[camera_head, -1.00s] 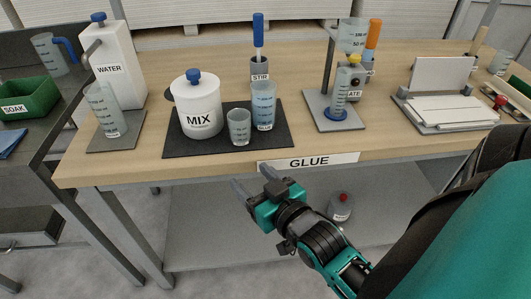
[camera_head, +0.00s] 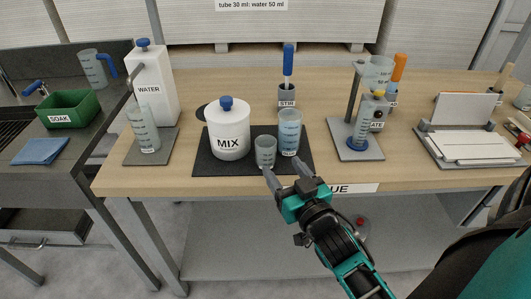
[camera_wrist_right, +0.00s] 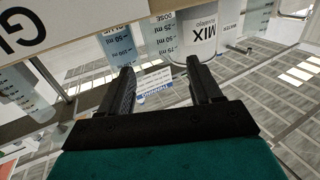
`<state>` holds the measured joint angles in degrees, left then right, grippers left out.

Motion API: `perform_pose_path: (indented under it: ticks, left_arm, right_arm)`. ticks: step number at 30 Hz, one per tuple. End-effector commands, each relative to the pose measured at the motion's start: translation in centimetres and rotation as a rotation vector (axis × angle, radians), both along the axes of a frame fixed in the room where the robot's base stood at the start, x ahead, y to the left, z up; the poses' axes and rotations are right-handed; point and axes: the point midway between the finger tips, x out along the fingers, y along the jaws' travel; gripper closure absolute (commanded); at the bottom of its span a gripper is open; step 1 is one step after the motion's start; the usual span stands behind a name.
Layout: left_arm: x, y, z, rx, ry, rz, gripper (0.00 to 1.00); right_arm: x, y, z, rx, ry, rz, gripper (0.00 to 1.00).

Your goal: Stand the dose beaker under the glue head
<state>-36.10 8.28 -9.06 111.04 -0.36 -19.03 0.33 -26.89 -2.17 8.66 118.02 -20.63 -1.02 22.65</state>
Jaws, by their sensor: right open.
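The small clear dose beaker (camera_head: 265,152) stands upright on the dark mat (camera_head: 213,168), between the white MIX pot and a taller beaker of bluish liquid. It also shows in the right wrist view (camera_wrist_right: 163,38), with its DOSE label and scale marks. The glue stand (camera_head: 346,126) is to the right, with a clear vessel (camera_head: 379,72) at its top. My right gripper (camera_head: 284,170) is open and empty at the table's front edge, close in front of the dose beaker. My left gripper is out of view.
The MIX pot (camera_head: 228,130) is close left of the dose beaker; the taller beaker (camera_head: 289,130) is close right. The STIR holder (camera_head: 287,104) stands behind. The water dispenser (camera_head: 152,88) with a beaker (camera_head: 143,127) is at left. Bare table lies between mat and glue stand.

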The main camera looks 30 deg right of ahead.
Motion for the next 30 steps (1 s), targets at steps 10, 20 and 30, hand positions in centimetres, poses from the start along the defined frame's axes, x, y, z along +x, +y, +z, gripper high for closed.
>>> perform_pose_path:
  ticks: [10,20,30]
  left_arm:
    - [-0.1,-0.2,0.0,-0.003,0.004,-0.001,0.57]
    - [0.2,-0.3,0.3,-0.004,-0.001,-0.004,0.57]
    - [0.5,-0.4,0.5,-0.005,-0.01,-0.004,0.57]
  right_arm:
    - [4.1,-0.6,0.0,-0.002,0.002,0.001,0.36]
    - [7.9,-0.9,0.0,-0.002,0.0,0.001,0.36]
    - [9.3,-1.1,-0.1,0.0,0.003,0.001,0.36]
